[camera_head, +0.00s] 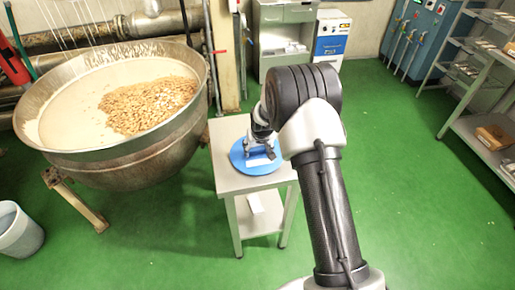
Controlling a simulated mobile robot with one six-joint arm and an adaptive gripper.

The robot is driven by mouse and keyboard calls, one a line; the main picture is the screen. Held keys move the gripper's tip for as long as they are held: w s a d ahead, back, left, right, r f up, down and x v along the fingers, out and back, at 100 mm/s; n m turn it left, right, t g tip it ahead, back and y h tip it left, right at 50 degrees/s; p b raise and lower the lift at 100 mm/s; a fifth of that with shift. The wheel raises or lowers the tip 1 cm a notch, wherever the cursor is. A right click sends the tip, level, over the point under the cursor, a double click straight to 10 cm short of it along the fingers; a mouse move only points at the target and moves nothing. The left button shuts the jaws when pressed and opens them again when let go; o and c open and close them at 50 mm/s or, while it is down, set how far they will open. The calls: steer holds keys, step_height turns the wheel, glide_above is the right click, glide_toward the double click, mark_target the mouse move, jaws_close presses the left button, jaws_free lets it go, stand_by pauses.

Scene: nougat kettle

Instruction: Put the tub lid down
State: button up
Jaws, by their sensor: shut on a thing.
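The tub lid (239,163) is a round blue disc with a pale label patch. It is at the small steel table (231,184), over the right part of the tabletop. I cannot tell whether it rests on the top or hangs slightly above it. My gripper (258,153) is over the middle of the lid, shut on it. My own arm comes in from the lower right and hides the right edge of the lid and part of the table. The contact between fingers and lid is too small to make out.
A large steel kettle (130,160) with pale nougat and almonds stands left of the table. A white tub (18,232) is at the lower left. Shelving (470,120) stands at the right. Green floor is clear around.

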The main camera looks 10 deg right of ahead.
steer(key=o, duration=1.1)
steer(key=shift+f, duration=0.1)
steer(key=shift+c, duration=0.2)
steer(key=s+f+p+v, duration=0.1)
steer(key=s+p+v, duration=0.15)
steer(key=v, duration=1.55)
steer(key=s+f+p+v, duration=0.15)
steer(key=s+v, duration=0.25)
steer(key=v, duration=1.4)
steer(key=s+a+r, duration=0.1)
steer(key=s+r, duration=0.2)
steer(key=s, duration=1.8)
steer(key=shift+s+b, duration=0.3)
steer(key=shift+r, duration=0.2)
